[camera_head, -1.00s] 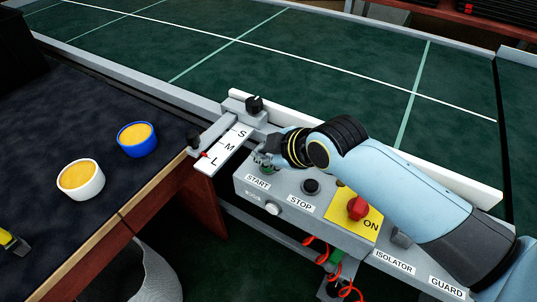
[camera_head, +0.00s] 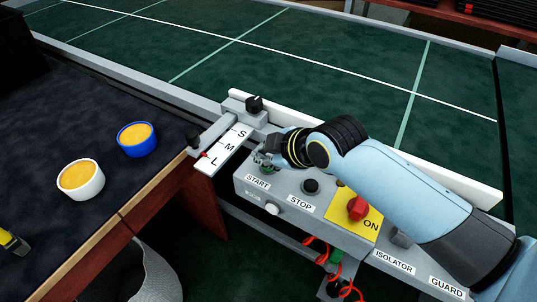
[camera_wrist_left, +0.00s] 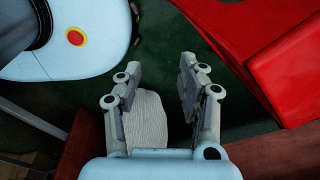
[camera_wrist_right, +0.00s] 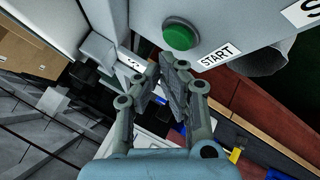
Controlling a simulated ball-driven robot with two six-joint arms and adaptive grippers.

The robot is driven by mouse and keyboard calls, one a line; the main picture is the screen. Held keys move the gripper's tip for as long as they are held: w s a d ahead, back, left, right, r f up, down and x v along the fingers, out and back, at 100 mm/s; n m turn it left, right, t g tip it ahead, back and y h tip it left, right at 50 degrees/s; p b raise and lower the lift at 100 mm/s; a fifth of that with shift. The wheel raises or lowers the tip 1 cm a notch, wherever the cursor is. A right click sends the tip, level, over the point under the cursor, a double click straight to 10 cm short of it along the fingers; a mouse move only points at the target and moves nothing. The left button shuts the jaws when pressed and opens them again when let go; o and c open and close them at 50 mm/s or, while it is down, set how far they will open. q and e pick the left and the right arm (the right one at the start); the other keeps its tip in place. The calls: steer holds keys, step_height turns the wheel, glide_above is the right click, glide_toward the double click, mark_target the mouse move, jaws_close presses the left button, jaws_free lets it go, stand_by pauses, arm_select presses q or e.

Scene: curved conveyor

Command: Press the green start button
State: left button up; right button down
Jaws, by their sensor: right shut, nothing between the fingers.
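The green start button (camera_wrist_right: 181,34) shows as a round domed button in a grey collar in the right wrist view, beside the START label (camera_wrist_right: 216,56). My right gripper (camera_wrist_right: 167,68) is shut and empty, with its fingertips close to the button in that view; I cannot tell whether they touch it. In the head view my right gripper (camera_head: 262,158) is over the START end of the grey control box (camera_head: 283,198) and mostly hides the button. My left gripper (camera_wrist_left: 157,80) is open and empty in the left wrist view, away from the panel.
The box also carries a black STOP button (camera_head: 311,186) and a red isolator knob (camera_head: 357,208) on a yellow plate. An S/M/L selector (camera_head: 224,150) stands just left. A blue bowl (camera_head: 137,147) and a white bowl (camera_head: 82,188) sit on the dark table. The green conveyor (camera_head: 300,85) lies behind.

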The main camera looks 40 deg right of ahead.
steer(key=shift+f, duration=0.2)
steer(key=shift+f, duration=0.25)
steer(key=shift+f, duration=0.4)
stand_by(0.6)
steer(key=shift+r, duration=0.1)
steer(key=shift+r+p, duration=0.75)
steer(key=shift+p, duration=0.2)
step_height(320, 180, up, 5)
steer(key=p, duration=0.5)
steer(key=shift+r+p, duration=0.1)
steer(key=shift+p, duration=0.2)
